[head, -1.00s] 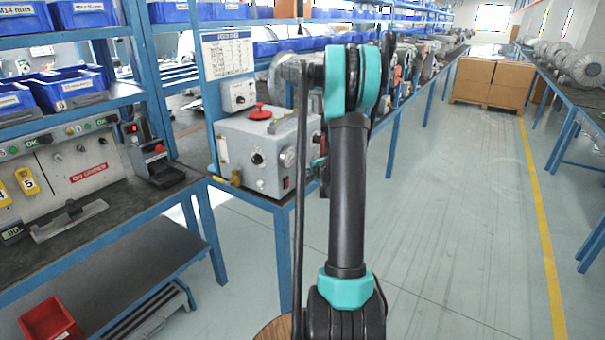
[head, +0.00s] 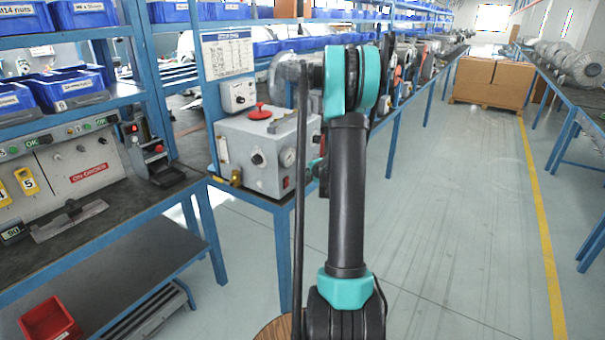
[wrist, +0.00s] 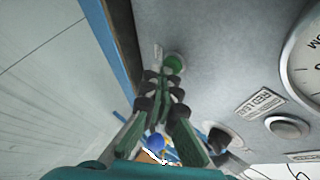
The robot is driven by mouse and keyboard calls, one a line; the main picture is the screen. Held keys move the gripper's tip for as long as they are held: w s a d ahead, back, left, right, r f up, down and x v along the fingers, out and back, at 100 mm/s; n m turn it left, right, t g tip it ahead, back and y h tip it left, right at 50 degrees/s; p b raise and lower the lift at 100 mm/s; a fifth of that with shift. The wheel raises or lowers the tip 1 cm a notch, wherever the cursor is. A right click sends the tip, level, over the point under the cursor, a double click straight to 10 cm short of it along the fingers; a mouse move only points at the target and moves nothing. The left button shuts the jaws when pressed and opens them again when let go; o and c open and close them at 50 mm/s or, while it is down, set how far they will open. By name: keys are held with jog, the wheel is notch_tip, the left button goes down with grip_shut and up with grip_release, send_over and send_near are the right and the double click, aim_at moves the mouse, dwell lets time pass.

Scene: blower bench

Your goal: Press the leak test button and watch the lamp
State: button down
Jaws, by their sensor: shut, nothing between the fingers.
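A small label beside the button is too small to read. A round grey lamp (wrist: 287,127) sits by a label that seems to read "RED LEAK" and looks unlit. In the head view my arm hides most of my gripper.
In the wrist view a large gauge (wrist: 308,58) is at upper right and a dark knob (wrist: 217,138) is right of my fingers. Blue bench legs and shelves stand left. The floor to the right is clear up to the cardboard boxes (head: 493,82).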

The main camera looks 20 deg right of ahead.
jog(key=shift+s+d, duration=0.35)
jog(key=shift+s, duration=0.15)
jog(key=shift+s+d, duration=0.8)
jog(key=shift+s, duration=0.2)
jog(key=shift+s+d, duration=0.75)
jog(key=shift+s, duration=0.25)
jog(key=s+a+r+n+g+y, duration=0.15)
jog(key=s+a+n, duration=0.25)
jog(key=s+a, duration=0.4)
jog(key=s+a+r+n+g+h, duration=0.1)
jog(key=s+a+n+g, duration=0.25)
jog(key=s+a, duration=0.45)
jog(key=s+a+f+n+g, duration=0.1)
jog(key=s+a+n, duration=0.2)
jog(key=s, duration=0.7)
jog(key=s+a+f+n+g+h, duration=0.1)
jog(key=s+n, duration=0.4)
jog(key=s, duration=0.5)
jog(key=shift+a+f, duration=0.7)
jog(key=shift+a, duration=0.2)
